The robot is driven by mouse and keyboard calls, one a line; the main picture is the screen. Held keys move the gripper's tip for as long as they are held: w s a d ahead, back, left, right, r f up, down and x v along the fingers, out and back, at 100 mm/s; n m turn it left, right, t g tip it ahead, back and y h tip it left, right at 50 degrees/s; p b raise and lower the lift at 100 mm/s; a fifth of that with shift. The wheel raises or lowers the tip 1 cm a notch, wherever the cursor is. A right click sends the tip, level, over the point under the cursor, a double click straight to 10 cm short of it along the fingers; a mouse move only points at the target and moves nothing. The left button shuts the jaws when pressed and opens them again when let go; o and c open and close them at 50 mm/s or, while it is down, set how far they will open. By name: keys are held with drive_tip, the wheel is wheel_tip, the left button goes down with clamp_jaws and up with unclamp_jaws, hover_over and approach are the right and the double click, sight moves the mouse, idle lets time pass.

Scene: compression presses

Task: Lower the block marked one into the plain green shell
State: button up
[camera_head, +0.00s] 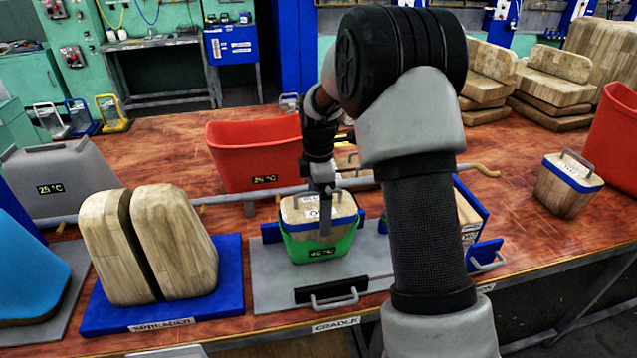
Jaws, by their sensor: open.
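A wooden block (341,209) with a blue band sits in the green shell (320,248); its upper part rises above the rim. A white label shows on its top, too small and covered to read its mark. The shell bears a small dark display and stands on the grey cradle plate (272,285). My gripper (326,228) is open and points down at the block, its fingers in front of the block's top and front. I cannot tell whether the fingers touch the block; its handle is mostly hidden.
A red shell (250,155) stands behind a grey bar. A similar banded block (568,187) with a handle stands at the right. Wooden spreader halves (148,245) on a blue base are left of the cradle. A grey shell (62,178) is far left. Table right of my arm is partly clear.

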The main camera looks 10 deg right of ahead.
wheel_tip(320, 180, up, 17)
drive_tip(key=p, duration=0.1)
idle(0.4)
drive_tip(key=s+r+m+t+p, duration=0.35)
drive_tip(key=s+r+m, duration=0.55)
drive_tip(key=s+r, duration=0.45)
drive_tip(key=s+f+m+t+p, duration=0.2)
drive_tip(key=s+m, duration=0.7)
drive_tip(key=s, duration=0.6)
drive_tip(key=shift+s+f+p, duration=0.25)
drive_tip(key=shift+f+p, duration=0.2)
drive_tip(key=shift+p, duration=0.3)
